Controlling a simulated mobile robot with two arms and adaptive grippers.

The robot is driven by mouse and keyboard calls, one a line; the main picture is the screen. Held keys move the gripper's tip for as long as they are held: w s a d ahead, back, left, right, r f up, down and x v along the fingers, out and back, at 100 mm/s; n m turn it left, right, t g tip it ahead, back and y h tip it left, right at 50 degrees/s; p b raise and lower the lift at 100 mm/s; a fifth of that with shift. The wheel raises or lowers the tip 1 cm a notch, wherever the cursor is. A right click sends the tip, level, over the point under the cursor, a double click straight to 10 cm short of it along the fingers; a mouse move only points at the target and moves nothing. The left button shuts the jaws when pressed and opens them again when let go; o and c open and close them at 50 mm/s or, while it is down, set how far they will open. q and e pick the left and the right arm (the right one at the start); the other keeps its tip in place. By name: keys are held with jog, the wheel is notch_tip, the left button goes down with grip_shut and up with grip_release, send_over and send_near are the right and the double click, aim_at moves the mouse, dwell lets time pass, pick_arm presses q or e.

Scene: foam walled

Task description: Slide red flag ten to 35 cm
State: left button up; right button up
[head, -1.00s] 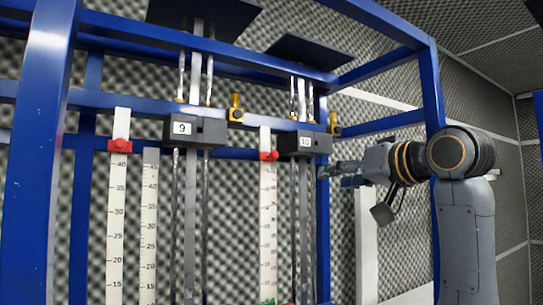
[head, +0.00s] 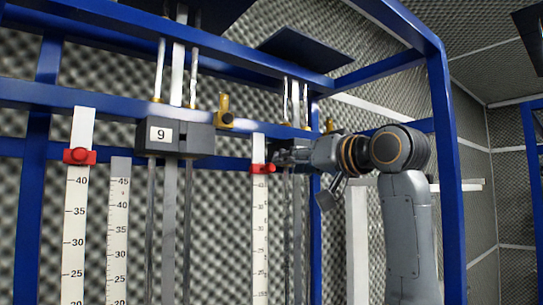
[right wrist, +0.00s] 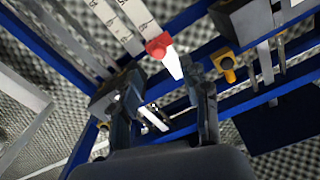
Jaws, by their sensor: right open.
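The red flag ten (head: 262,168) sits high on the white scale (head: 260,225) at the right, where the numbers are too small to read surely. My right gripper (head: 276,157) is close beside the flag's right side, in front of block ten, whose label is hidden. In the right wrist view the red flag (right wrist: 158,45) lies just beyond the open fingertips (right wrist: 160,80), with nothing between them. Whether a finger touches the flag cannot be told. My left gripper is in no view.
Another red flag (head: 80,156) sits above 40 on the left scale (head: 75,220). Block 9 (head: 175,138) hangs on vertical rods between the scales. A yellow clamp (head: 224,110) is on the blue frame (head: 230,85). Blue posts stand on both sides.

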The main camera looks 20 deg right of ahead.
aim_at(273, 168)
jog(key=p+x, duration=0.1)
jog(key=x, duration=0.3)
jog(key=shift+w+a+p, duration=0.15)
jog(key=shift+w+p, duration=0.15)
jog(key=shift+p, duration=0.1)
jog(key=p+x, duration=0.1)
jog(key=x, duration=0.2)
jog(key=shift+w+f+p, duration=0.1)
jog(key=shift+f+p, duration=0.05)
jog(key=shift+p, duration=0.15)
jog(key=shift+w, duration=0.1)
jog(key=shift+c, duration=1.1)
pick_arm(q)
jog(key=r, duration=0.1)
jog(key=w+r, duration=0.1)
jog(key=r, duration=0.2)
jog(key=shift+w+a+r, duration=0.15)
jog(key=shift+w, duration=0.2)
pick_arm(e)
grip_shut()
jog(key=shift+f, duration=0.1)
